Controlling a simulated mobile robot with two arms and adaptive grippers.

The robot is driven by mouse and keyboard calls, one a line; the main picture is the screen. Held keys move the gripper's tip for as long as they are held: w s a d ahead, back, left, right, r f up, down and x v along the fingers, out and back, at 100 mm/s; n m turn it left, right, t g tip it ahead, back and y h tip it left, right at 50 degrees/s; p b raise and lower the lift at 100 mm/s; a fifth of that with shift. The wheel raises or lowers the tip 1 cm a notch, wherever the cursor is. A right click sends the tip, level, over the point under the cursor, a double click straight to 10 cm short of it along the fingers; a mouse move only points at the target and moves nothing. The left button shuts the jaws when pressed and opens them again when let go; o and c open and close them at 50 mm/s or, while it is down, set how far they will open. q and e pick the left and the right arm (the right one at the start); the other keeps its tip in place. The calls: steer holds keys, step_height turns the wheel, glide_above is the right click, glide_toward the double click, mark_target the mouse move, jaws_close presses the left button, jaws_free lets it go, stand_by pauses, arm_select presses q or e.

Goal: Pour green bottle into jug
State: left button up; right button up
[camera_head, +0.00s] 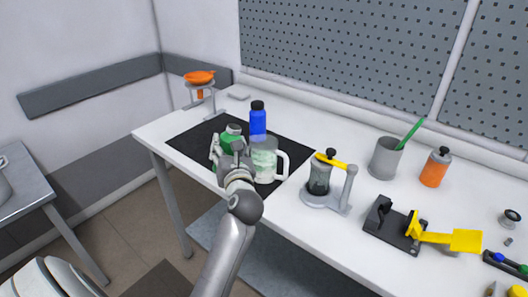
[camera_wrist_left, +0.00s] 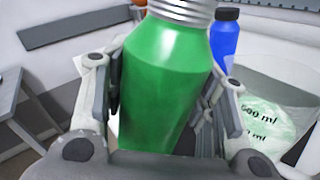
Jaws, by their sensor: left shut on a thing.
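The green bottle (camera_wrist_left: 165,85) is upright between the fingers of my left gripper (camera_head: 229,146), which is shut on it. In the head view, the gripper hides most of the bottle (camera_head: 234,130); its grey top shows. The clear jug (camera_head: 265,160) with a white handle stands just right of the gripper on the black mat. It also shows at the right of the left wrist view (camera_wrist_left: 270,120), with volume marks and something pale green inside. I cannot tell whether the bottle touches the mat. My right gripper is not in view.
A blue bottle (camera_head: 258,118) stands behind the jug. The black mat (camera_head: 195,140) lies under these things. To the right are a grey stand with a dark cup (camera_head: 319,178), a grey cup (camera_head: 385,158), an orange bottle (camera_head: 434,170) and a black-yellow device (camera_head: 390,222). An orange dish (camera_head: 199,77) stands back left.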

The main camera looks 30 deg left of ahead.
arm_select(q)
steer(key=f+b, duration=0.1)
steer(key=f, duration=0.1)
steer(key=f+n+b, duration=0.1)
steer(key=f+b, duration=0.1)
steer(key=shift+s+a, duration=0.2)
steer(key=shift+s+a+n+b, duration=0.15)
steer(key=shift+s+n+b, duration=0.05)
steer(key=shift+n+b, duration=0.55)
steer(key=shift+s+n, duration=0.1)
steer(key=shift+n, duration=0.35)
